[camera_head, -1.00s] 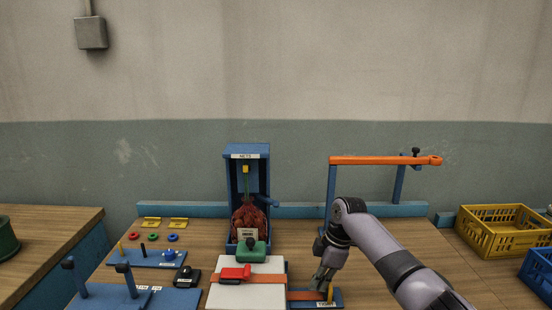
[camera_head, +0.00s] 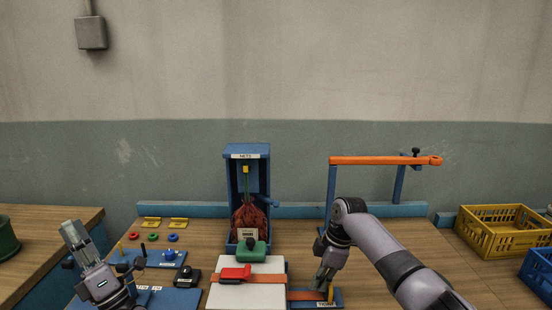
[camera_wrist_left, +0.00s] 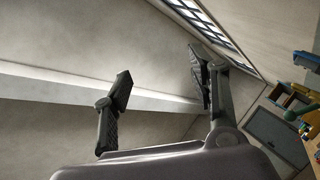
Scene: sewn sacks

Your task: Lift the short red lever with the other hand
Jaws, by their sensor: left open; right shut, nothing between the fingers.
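The short red lever (camera_head: 235,272) lies on the white block (camera_head: 246,294) at the front middle, over an orange strap (camera_head: 264,279). My left gripper (camera_head: 70,231) is raised at the lower left, well left of the lever, with its fingers pointing up. In the left wrist view the left gripper (camera_wrist_left: 157,88) is open and empty, facing the wall and ceiling. My right gripper (camera_head: 322,286) is shut, low over the right end of the strap beside a small yellow post (camera_head: 331,292). Its fingertips are small, and I cannot tell whether they touch the strap.
A green block with a black knob (camera_head: 251,250) sits just behind the lever. Behind it a blue stand (camera_head: 233,185) holds a red net sack (camera_head: 249,218). Blue boards with pegs and rings (camera_head: 160,258) lie at left. An orange bar (camera_head: 380,160) spans a blue frame at right.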

